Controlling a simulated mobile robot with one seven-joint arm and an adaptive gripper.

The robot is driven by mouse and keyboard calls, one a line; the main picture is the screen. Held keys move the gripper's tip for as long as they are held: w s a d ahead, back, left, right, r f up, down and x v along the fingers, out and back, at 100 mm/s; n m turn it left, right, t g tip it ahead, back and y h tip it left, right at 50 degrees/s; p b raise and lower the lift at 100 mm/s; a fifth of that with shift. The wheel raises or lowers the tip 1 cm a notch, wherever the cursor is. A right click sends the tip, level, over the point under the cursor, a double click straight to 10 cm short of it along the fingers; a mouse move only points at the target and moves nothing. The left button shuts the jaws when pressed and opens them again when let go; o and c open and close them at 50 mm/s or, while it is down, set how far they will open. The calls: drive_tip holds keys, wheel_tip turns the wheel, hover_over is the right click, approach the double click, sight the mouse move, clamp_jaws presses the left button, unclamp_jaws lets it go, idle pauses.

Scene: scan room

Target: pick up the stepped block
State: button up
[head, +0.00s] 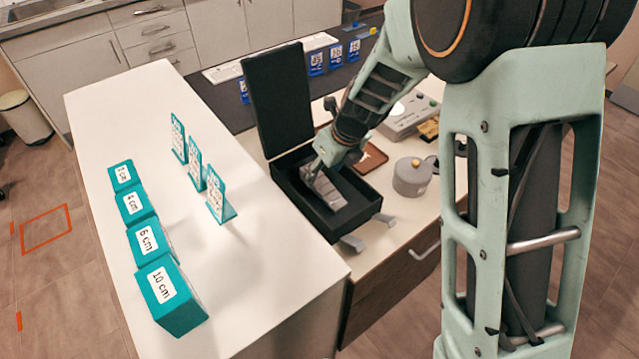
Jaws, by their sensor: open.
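A black case (284,183) stands open on the counter, its lid (278,98) raised at the back. A grey stepped block (325,190) lies inside the case, with ridges across its top. My gripper (318,167) reaches down into the case from above, at the block's upper end. It is open. Its fingertips are small and partly hidden, so I cannot tell whether they touch the block or stand beside it.
Teal cubes with size labels (171,295) and several teal label stands (218,195) stand on the white worktop (255,270) at the left. A grey round pot (412,177) stands right of the case, near a brown tray (372,158) and a grey device (408,114).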

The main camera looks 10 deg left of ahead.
sight(320, 180)
drive_tip(key=x, duration=0.5)
drive_tip(key=shift+w+d+f, duration=0.1)
drive_tip(key=shift+w+f, duration=0.15)
drive_tip(key=shift+f, duration=0.05)
drive_tip(key=shift+r, duration=0.1)
clamp_jaws()
